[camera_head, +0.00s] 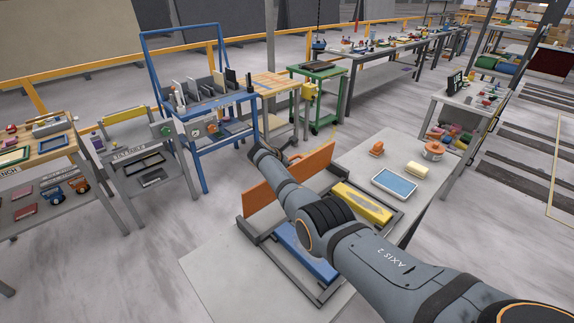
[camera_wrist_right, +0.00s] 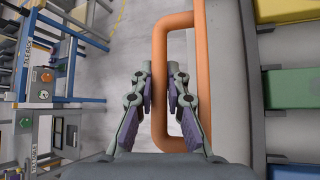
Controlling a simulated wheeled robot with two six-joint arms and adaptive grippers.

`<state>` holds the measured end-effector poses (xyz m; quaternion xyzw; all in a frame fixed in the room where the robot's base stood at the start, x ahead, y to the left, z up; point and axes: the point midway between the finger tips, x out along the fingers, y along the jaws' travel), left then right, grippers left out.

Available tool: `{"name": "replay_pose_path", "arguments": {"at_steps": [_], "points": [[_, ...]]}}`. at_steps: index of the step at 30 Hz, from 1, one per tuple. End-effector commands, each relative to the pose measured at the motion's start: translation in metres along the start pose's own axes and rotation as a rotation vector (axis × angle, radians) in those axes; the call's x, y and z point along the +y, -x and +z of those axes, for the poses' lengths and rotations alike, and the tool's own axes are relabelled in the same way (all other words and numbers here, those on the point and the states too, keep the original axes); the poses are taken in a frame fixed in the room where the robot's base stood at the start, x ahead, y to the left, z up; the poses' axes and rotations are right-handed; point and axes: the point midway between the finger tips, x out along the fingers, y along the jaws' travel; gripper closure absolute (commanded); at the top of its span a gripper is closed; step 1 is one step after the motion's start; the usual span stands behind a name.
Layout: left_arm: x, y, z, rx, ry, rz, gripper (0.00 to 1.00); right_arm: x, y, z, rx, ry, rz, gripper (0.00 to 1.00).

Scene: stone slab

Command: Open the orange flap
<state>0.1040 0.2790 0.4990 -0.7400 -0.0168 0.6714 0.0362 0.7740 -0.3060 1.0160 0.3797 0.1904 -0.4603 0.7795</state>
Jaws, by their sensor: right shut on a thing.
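The orange flap (camera_head: 290,178) stands up at a steep tilt along the far left side of a grey frame (camera_head: 318,296) on the stone slab. My right arm crosses over the frame and reaches past the flap's top edge; the flap hides most of its gripper in the head view. In the right wrist view, an orange loop handle (camera_wrist_right: 178,20) runs between the fingers of my right gripper (camera_wrist_right: 160,85), which is shut on the handle's left bar. My left gripper is not in view.
The frame holds a yellow block (camera_head: 362,203) and a blue block (camera_head: 300,250); a green block (camera_wrist_right: 290,88) shows in the wrist view. On the slab's right lie a blue-topped tray (camera_head: 394,184), a cream roll (camera_head: 417,170) and an orange item (camera_head: 376,149). A blue rack (camera_head: 197,130) stands beyond.

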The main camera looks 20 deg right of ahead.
Motion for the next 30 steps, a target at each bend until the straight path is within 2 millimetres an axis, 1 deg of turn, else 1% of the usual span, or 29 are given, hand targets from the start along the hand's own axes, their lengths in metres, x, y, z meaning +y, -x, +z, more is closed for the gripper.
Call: {"name": "replay_pose_path", "arguments": {"at_steps": [1,10,11,12,13,23,26,30], "points": [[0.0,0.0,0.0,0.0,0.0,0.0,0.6,0.003,0.001,0.001,-0.002,-0.002,0.006,1.0],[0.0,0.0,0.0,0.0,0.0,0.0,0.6,0.003,0.001,0.002,-0.002,-0.002,0.008,1.0],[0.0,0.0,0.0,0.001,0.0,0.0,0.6,0.003,0.001,0.002,-0.002,-0.002,0.008,0.84],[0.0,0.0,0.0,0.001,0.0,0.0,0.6,0.003,0.001,0.002,-0.002,-0.002,0.008,0.78],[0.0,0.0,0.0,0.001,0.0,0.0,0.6,0.003,0.001,0.002,-0.002,-0.002,0.007,0.76],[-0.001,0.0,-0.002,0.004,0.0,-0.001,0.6,0.001,0.002,0.0,-0.001,0.0,0.003,0.76],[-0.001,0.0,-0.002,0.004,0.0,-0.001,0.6,0.002,0.006,0.0,-0.002,-0.002,0.005,0.76],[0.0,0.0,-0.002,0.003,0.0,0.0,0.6,0.002,0.021,-0.001,-0.001,-0.002,0.006,0.76]]}}
